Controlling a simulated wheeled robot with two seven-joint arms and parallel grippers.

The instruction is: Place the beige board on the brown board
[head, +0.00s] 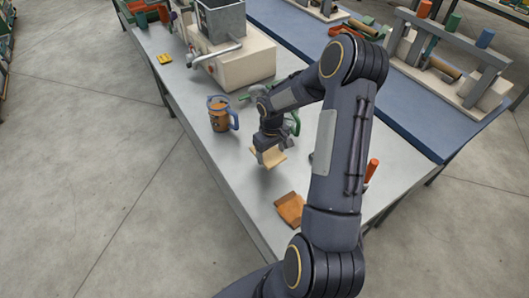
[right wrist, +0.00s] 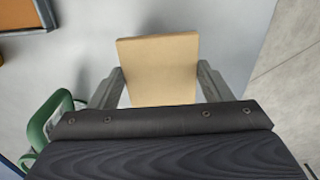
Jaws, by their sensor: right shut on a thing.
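The beige board (head: 272,157) is in my right gripper (head: 265,146), held above the grey table. In the right wrist view the beige board (right wrist: 160,68) is a flat tan piece, gripped at its two sides between the fingers of the right gripper (right wrist: 160,86). The brown board (head: 290,208) lies on the table, apart from the beige board and below and right of it in the head view. My left gripper is not in view.
An orange mug with a blue handle (head: 219,115) stands left of the gripper. A green object (head: 294,123) is close behind it. A beige machine (head: 235,65) stands farther back. A red-handled tool (head: 371,170) is partly hidden by my arm.

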